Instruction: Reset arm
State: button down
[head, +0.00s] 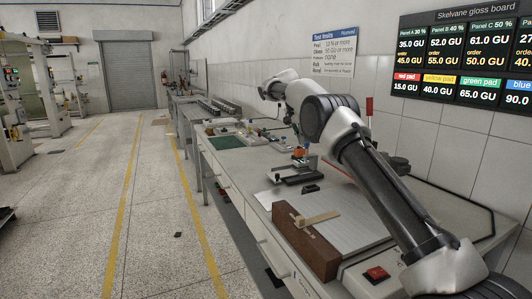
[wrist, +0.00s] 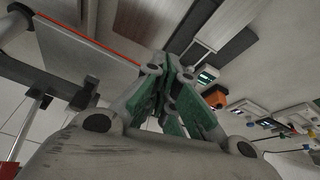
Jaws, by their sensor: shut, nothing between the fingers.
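My gripper (wrist: 172,72) shows large in the wrist view. Its green-padded fingers are drawn together, with nothing held between them. In the head view my arm rises from the bench's lower right and bends over the bench. The arm hides much of what lies behind it, and I cannot make out the fingers clearly there.
The bench carries a pale sheet (head: 347,228), a brown block (head: 303,243) with a light wooden piece (head: 317,218) on it, a red button (head: 376,273) and a green mat (head: 226,142). A gloss board (head: 465,60) hangs on the wall.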

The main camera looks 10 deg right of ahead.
jog(key=s+f+n+g+y, duration=0.1)
jog(key=s+f+n+g, duration=0.1)
jog(key=s+f+n, duration=0.55)
jog(key=s+d+r+n+t+y, duration=0.1)
jog(key=s+d+r, duration=0.2)
jog(key=s, duration=1.4)
jog(key=s+d+r+n+t+y, duration=0.1)
jog(key=s+r, duration=0.3)
jog(key=s, duration=1.3)
jog(key=s+d+r+n+t+y, duration=0.1)
jog(key=s+d+r, duration=0.3)
jog(key=s, duration=1.3)
jog(key=shift+d+n+t, duration=0.35)
jog(key=shift+n+t, duration=0.4)
jog(key=shift+t, duration=0.05)
